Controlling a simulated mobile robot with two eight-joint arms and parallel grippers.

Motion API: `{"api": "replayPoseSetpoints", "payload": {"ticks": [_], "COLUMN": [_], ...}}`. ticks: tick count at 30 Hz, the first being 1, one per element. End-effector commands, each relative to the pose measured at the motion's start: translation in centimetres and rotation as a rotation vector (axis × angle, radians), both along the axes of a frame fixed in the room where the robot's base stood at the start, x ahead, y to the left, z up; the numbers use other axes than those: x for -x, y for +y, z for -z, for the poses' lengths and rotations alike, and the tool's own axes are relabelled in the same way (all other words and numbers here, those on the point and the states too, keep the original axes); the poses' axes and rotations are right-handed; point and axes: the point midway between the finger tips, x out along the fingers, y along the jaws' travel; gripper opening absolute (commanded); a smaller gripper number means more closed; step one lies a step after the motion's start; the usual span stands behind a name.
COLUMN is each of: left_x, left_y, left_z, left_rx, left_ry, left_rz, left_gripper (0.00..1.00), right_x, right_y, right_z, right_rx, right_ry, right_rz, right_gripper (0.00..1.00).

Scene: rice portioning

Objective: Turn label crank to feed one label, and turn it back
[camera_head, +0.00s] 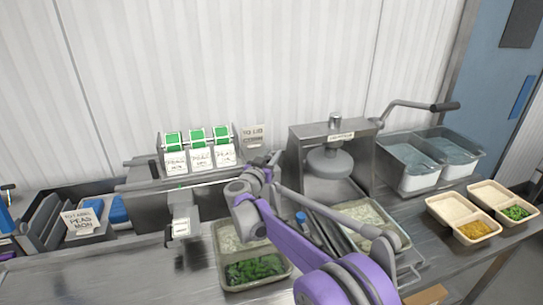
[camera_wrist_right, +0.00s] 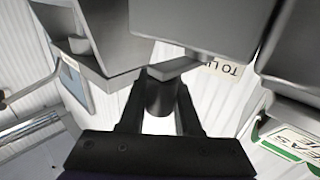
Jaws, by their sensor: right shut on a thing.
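The label dispenser (camera_head: 245,160) stands against the back wall, with several green-and-white labels (camera_head: 199,160) hanging in a row on it. My right gripper (camera_head: 266,166) reaches to the dispenser's right end and hides the crank there in the head view. In the right wrist view, my right gripper's dark fingers (camera_wrist_right: 160,112) are closed around the dark round crank knob (camera_wrist_right: 160,97). The grey crank arm (camera_wrist_right: 174,69) runs from the knob up to the right. A green-printed label (camera_wrist_right: 290,143) shows at the lower right of that view. My left gripper is not in view.
A press (camera_head: 298,160) stands close to the right of my right gripper. A tray with rice and greens (camera_head: 287,268) sits below my right arm, and another rice tray (camera_head: 404,240) sits under the press. The front left of the steel table (camera_head: 110,270) is clear.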

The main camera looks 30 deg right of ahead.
Motion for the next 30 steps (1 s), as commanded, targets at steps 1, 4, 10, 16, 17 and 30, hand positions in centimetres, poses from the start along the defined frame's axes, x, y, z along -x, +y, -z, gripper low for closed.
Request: {"api": "replayPoseSetpoints", "payload": {"ticks": [1,4,10,16,17,30], "left_x": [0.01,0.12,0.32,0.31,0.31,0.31], "left_y": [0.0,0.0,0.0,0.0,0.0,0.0], "left_z": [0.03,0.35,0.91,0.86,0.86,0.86], "left_rx": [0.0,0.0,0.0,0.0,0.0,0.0], "left_ry": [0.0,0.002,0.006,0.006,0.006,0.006], "left_rz": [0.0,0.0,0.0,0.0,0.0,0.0], "left_gripper": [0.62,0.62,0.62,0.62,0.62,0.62], "right_x": [0.0,-0.06,0.12,0.2,0.2,0.2], "right_y": [0.03,0.18,0.48,0.48,0.48,0.45], "right_z": [0.01,0.11,0.12,0.04,0.04,0.04], "right_rx": [0.0,0.0,0.001,0.0,-0.001,0.0], "right_ry": [0.0,0.0,0.002,0.001,0.001,0.0], "right_rz": [0.001,0.032,0.116,0.125,0.124,0.124], "right_gripper": [0.0,0.0,0.0,0.0,0.0,0.62]}}
